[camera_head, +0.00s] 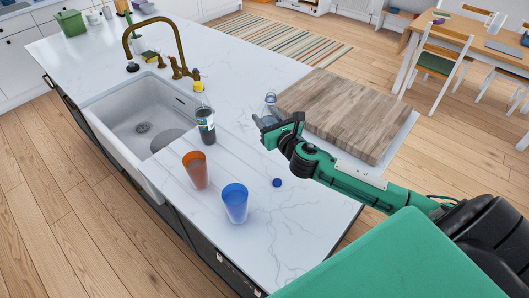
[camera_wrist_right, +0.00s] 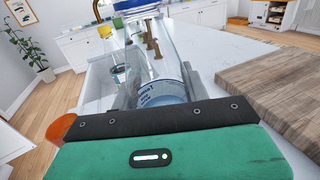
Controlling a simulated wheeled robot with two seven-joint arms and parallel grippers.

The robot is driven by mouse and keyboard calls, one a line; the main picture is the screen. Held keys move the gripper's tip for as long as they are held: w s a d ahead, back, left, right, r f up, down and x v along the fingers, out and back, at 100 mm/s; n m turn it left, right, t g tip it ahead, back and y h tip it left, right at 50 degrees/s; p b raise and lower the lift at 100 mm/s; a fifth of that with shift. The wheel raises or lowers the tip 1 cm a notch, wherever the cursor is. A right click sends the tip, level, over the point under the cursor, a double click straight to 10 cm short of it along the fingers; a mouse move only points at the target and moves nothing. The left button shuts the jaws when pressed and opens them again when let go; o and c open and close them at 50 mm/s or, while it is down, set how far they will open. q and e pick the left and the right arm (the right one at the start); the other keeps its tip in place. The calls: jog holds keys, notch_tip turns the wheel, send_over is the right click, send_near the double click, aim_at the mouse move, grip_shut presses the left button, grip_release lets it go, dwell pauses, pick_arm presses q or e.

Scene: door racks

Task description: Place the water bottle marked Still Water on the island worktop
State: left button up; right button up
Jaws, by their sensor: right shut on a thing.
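My right gripper (camera_head: 270,127) reaches in from the right over the island worktop (camera_head: 290,235). It is shut on a clear water bottle (camera_head: 270,104), which stands up beyond the fingers beside the wooden board. The bottle fills the middle of the right wrist view (camera_wrist_right: 165,72), between the fingers. My left gripper is not in view.
A dark bottle with a yellow cap (camera_head: 204,117) stands by the sink (camera_head: 125,98). An orange cup (camera_head: 196,171), a blue cup (camera_head: 235,203) and a small blue round thing (camera_head: 277,182) are nearer. A thick wooden board (camera_head: 345,110) lies to the right.

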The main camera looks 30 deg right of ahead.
jog(key=shift+f+b, duration=1.25)
jog(key=shift+f, duration=5.7)
jog(key=shift+f, duration=0.2)
jog(key=o, duration=1.2)
jog(key=shift+r, duration=0.1)
